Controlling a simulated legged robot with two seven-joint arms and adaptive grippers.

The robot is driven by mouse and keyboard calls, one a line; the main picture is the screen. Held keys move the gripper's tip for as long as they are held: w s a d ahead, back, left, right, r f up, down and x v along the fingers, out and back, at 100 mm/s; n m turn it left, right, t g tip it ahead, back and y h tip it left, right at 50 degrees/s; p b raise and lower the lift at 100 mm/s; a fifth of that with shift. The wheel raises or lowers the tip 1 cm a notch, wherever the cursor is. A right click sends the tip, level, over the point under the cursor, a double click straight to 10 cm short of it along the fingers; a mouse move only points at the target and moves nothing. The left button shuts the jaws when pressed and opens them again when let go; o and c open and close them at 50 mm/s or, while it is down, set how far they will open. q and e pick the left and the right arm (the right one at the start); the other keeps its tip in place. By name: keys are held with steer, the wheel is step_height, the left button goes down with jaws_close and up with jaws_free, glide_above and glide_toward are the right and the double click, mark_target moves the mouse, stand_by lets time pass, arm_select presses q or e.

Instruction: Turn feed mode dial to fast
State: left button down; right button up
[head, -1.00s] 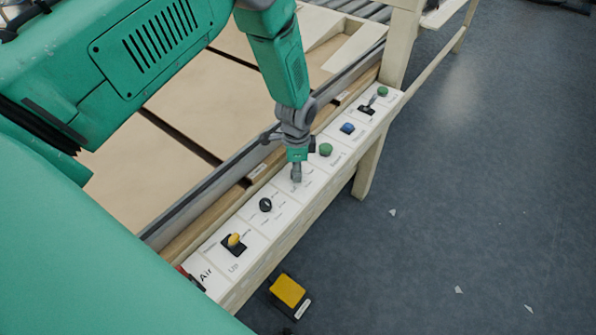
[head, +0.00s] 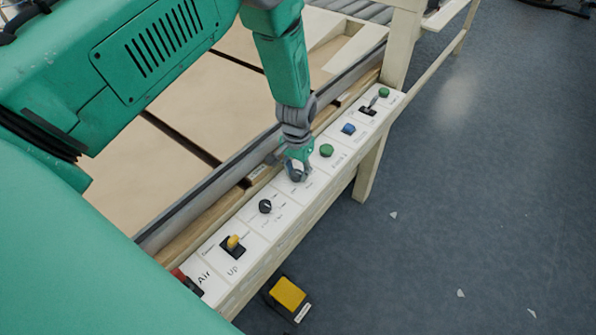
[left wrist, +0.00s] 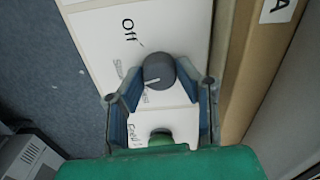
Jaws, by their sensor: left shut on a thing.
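The feed mode dial (left wrist: 158,70) is a round dark grey knob on the white control panel (left wrist: 100,45). The left wrist view shows "Off" printed beyond it and smaller words to its left and just below it. The knob's pale pointer mark faces the near, slightly left side, toward the lower small word, which seems to read "Fast". My left gripper (left wrist: 160,88) is shut on the dial, with one blue-grey finger on each side. In the head view my left gripper (head: 297,174) is down at the panel and hides the dial. My right gripper is not in view.
The panel strip also carries a green button (head: 326,151), a blue button (head: 348,129), a black dial (head: 265,206), a yellow switch (head: 234,242) and a red control (head: 180,275). A yellow pedal (head: 287,292) lies on the floor. The floor at right is mostly clear.

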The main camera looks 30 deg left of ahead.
mark_target(297, 172)
arm_select(q)
steer(key=n, duration=0.4)
steer(key=shift+s+f+n, duration=0.25)
steer(key=shift+s+n, duration=0.05)
steer(key=shift+s+d+n, duration=0.1)
steer(key=shift+n, duration=2.2)
steer(key=c, duration=1.2)
jaws_free()
steer(key=shift+w, duration=0.25)
steer(key=shift+r, duration=0.1)
steer(key=shift+r, duration=0.2)
step_height(297, 172, up, 11)
steer(key=shift+w+r, duration=0.1)
steer(key=shift+r, duration=0.1)
